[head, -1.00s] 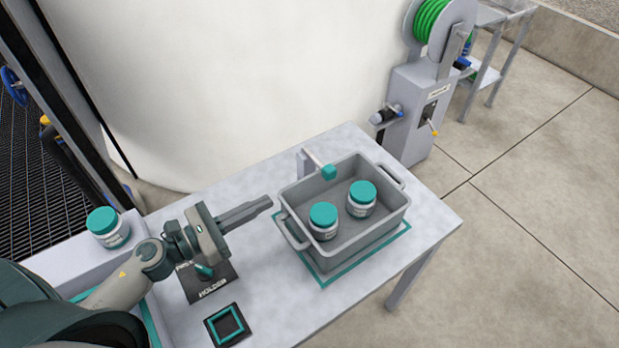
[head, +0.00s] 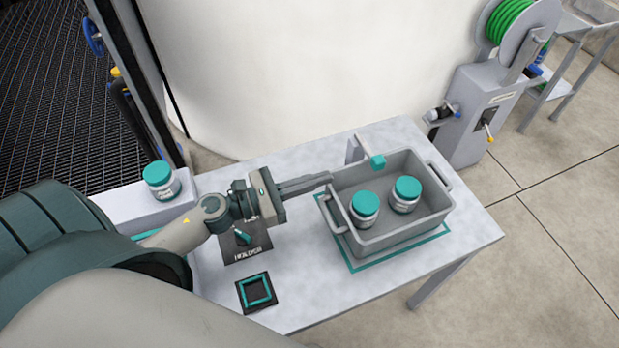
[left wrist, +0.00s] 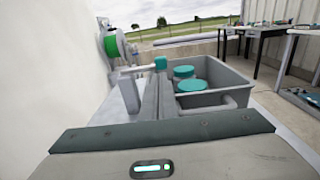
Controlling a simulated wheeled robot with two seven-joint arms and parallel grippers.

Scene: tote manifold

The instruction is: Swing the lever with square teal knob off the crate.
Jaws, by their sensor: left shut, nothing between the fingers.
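The lever's square teal knob (head: 377,161) sits at the end of a light arm (head: 364,151) over the back rim of the grey crate (head: 440,207). The lever's post (head: 353,148) stands behind the crate. The knob also shows in the left wrist view (left wrist: 161,63), just past my fingertips. My left gripper (head: 328,178) is shut and empty, its fingertips by the crate's back left corner, left of the knob. I cannot tell whether it touches the rim. Two teal-lidded jars (head: 364,208) (head: 405,193) stand in the crate. My right gripper is not in view.
A third jar (head: 161,181) stands on a raised ledge at the left. A holder plate (head: 245,243) and a teal-framed black square (head: 256,292) lie on the table (head: 322,290). A white tank (head: 270,70) rises behind. A hose reel (head: 515,25) stands at the back right.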

